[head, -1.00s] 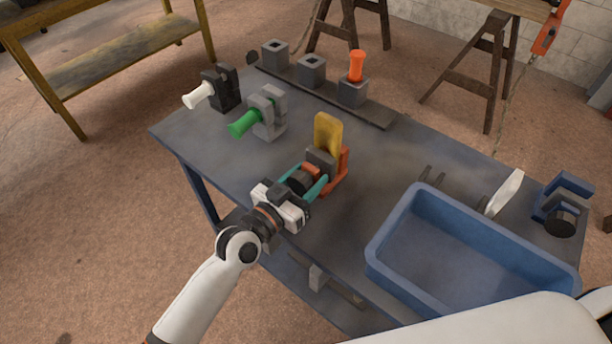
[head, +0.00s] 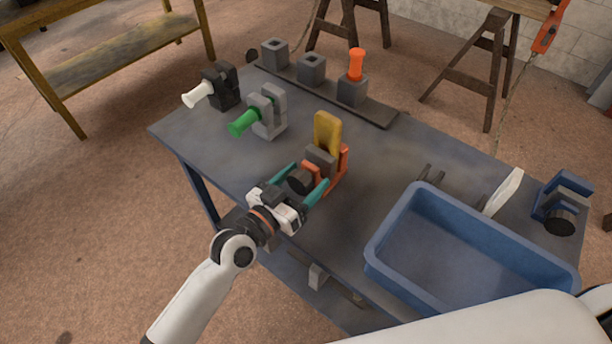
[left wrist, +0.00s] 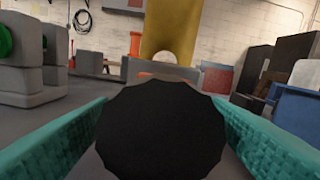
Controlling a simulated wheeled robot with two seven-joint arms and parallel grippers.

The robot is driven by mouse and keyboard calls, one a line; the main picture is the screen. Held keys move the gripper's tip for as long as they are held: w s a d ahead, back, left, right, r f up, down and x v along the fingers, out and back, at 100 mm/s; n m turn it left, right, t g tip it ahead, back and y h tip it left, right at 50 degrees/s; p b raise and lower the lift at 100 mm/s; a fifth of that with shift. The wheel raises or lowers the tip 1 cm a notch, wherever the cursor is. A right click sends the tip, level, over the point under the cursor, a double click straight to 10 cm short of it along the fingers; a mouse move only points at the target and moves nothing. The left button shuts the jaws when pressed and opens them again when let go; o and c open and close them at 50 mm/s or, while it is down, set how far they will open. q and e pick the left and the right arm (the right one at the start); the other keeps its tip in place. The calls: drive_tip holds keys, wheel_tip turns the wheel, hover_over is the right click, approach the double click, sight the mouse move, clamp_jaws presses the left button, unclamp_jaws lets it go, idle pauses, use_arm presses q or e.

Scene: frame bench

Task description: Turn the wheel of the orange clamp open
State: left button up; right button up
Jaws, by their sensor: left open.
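The orange clamp (head: 341,172) stands on the grey bench, with a yellow plate (head: 327,130) upright in it. Its dark round wheel (head: 300,181) faces my left gripper. My left gripper (head: 301,187) is open, its teal fingers pointing at the clamp. In the left wrist view the black ribbed wheel (left wrist: 161,132) fills the lower middle, between the two fingers, with a gap visible on each side. The yellow plate (left wrist: 171,30) with a hole rises behind it. My right gripper is not in view.
A green-handled grey clamp (head: 267,113) and a white-handled black clamp (head: 221,88) stand at the left. A blue tray (head: 400,222) and a blue clamp (head: 562,197) are at the right. Grey blocks on a rail (head: 376,116), one holding an orange-handled piece, line the back edge.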

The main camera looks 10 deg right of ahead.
use_arm(q)
drive_tip(key=v, duration=1)
drive_tip(key=shift+s+a+b, duration=0.3)
drive_tip(key=shift+b, duration=0.05)
drive_tip(key=w+d+m, duration=0.1)
drive_tip(key=w+d, duration=0.1)
drive_tip(key=d, duration=0.1)
drive_tip(key=w+d+m, duration=0.1)
drive_tip(key=w+d, duration=0.1)
drive_tip(key=d, duration=0.1)
drive_tip(key=w+d+m+p, duration=0.1)
drive_tip(key=w+d, duration=0.2)
drive_tip(key=shift+r+m, duration=0.3)
